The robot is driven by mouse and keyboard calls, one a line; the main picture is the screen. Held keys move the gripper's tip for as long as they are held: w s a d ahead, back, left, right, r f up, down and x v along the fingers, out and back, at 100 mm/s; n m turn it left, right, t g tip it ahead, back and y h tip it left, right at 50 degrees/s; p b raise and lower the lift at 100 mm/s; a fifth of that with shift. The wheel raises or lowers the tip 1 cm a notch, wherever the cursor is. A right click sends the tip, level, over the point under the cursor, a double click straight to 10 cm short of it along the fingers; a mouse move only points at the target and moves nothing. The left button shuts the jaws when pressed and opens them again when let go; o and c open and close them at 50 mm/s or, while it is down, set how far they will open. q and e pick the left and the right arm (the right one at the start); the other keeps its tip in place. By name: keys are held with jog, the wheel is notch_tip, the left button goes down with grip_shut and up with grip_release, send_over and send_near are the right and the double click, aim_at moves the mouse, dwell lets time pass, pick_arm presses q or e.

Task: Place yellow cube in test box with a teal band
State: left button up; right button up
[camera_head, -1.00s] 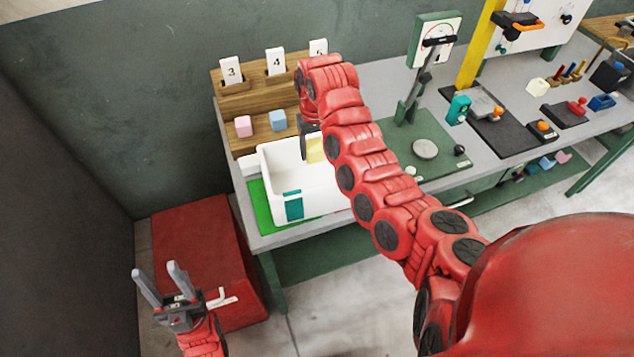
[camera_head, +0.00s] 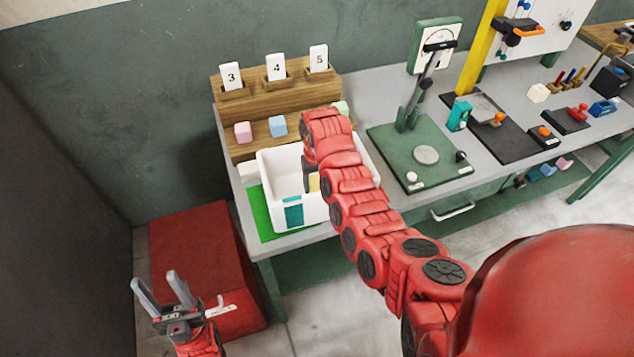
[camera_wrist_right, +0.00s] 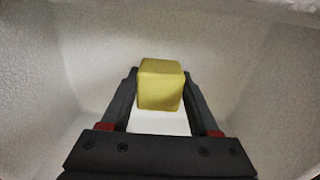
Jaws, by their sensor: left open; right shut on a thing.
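The yellow cube (camera_wrist_right: 160,84) is between the fingers of my right gripper (camera_wrist_right: 160,90), which is shut on it. White box walls surround it in the right wrist view. In the head view a small part of the yellow cube (camera_head: 314,183) shows inside the white test box (camera_head: 270,168), beside my right arm. The box has a teal band (camera_head: 293,214) on its front wall. My right arm hides the right part of the box and most of the gripper. My left gripper (camera_head: 160,284) is open and empty at the lower left, away from the table.
The box stands on a green mat (camera_head: 258,212) at the table's left end. Behind it a wooden rack (camera_head: 250,125) holds a pink cube (camera_head: 243,132), a blue cube (camera_head: 278,126) and a partly hidden green cube (camera_head: 341,107). A green press (camera_head: 425,157) stands to the right.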

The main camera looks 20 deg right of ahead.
aim_at(317, 182)
jog(key=shift+f, duration=0.1)
jog(key=shift+f, duration=0.15)
jog(key=o, duration=1.3)
jog(key=shift+r, duration=0.2)
notch_tip(317, 182, up, 3)
jog(key=shift+w+f+b, duration=0.1)
jog(key=shift+b, duration=0.7)
notch_tip(317, 182, up, 8)
jog(key=p, duration=0.3)
jog(key=shift+r, duration=0.65)
